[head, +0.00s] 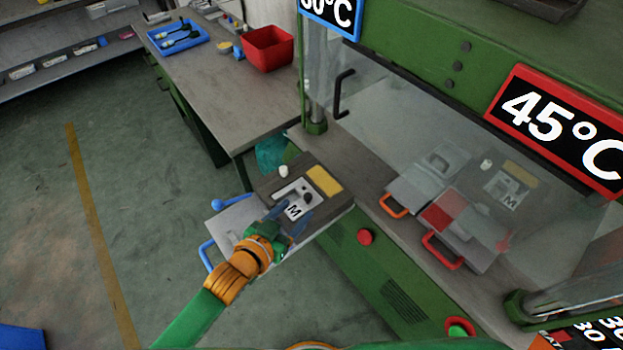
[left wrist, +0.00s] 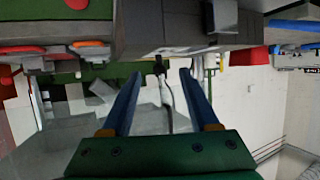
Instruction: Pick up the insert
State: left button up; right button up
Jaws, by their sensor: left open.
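My left gripper (head: 290,217) is open, its blue fingers over the fixture plate (head: 268,189) on the press's front ledge. A grey block with an M label (head: 293,210) sits on that plate, partly hidden by the fingers. A small dark part (head: 307,198) shows on the block; I cannot tell for certain that it is the insert. A white cylinder (head: 284,171) stands behind it. My right gripper is out of view.
A blue-handled tray (head: 226,225) lies beside the plate. Orange-handled (head: 409,192) and red-handled (head: 462,245) trays lie to the right, at the press. A glass door with a black handle (head: 342,93) stands behind. A red bin (head: 268,47) and blue tray (head: 178,38) sit on the side table.

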aim_at(306, 200)
pick_arm(q)
jog(key=x, duration=0.2)
jog(key=shift+w+d+r, duration=0.1)
jog(key=shift+w+d, duration=0.05)
jog(key=shift+w, duration=0.1)
jog(key=shift+w+d+r, duration=0.1)
jog(key=shift+w, duration=0.05)
jog(key=x, duration=0.4)
jog(key=shift+r, duration=0.15)
jog(key=c, duration=0.8)
grip_shut()
